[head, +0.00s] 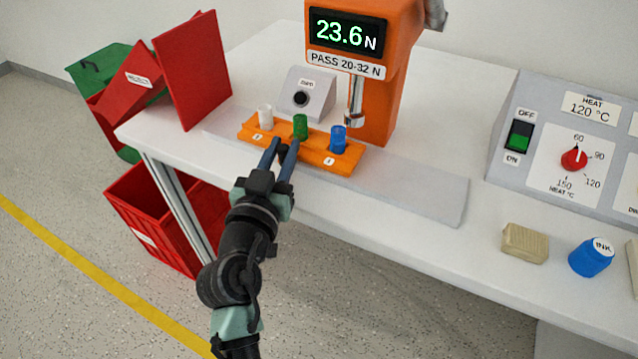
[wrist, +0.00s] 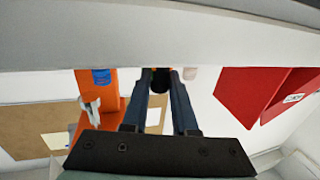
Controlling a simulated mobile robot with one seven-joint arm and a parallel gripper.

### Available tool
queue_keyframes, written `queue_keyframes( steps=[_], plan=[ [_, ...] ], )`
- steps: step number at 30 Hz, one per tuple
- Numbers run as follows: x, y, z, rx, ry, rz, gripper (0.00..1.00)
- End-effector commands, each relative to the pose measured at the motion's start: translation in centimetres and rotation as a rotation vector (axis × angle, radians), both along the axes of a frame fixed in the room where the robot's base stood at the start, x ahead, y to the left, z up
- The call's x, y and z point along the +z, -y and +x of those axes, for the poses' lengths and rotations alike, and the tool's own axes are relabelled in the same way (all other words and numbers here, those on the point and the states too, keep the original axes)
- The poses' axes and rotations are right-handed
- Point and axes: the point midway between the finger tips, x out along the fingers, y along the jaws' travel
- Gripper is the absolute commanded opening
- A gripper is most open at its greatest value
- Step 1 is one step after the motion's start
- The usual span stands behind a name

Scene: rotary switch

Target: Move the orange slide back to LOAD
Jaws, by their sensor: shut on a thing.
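The orange slide (head: 318,158) lies on a long grey rail plate (head: 420,190) on the table. It carries a white piece (head: 265,117), a green piece (head: 300,127) and a blue piece (head: 338,139) in a row. The green and blue pieces stand left of the press's metal tip (head: 354,110). My gripper (head: 284,149) is at the slide's front side, shut on a dark knob. The black knob (wrist: 160,80) shows between my fingers in the wrist view. I cannot read a LOAD mark in either view.
The orange press (head: 378,95) shows 23.6 N, above a PASS 20-32 N label. A grey button box (head: 307,93) stands behind the slide. A red panel (head: 192,70) stands at the left. The heat control box (head: 500,150), a tan block (head: 525,243) and an ink bottle (head: 591,258) are right.

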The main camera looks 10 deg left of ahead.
Motion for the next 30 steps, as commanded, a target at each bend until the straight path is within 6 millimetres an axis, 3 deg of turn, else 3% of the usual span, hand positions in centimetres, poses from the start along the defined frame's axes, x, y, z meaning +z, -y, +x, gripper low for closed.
queue_keyframes(
  steps=[3,12,27,28,30],
  plan=[
    [-0.6,-2.7,0.6,0.008,0.003,0.002,0.0],
    [-0.2,-5.9,1.5,0.005,0.0,0.001,0.0],
    [0.1,-6.7,1.6,0.011,0.002,0.002,0.0],
    [0.1,-6.7,1.6,0.011,0.002,0.002,0.32],
    [0.1,-6.7,1.6,0.01,0.002,0.002,0.39]
  ],
)
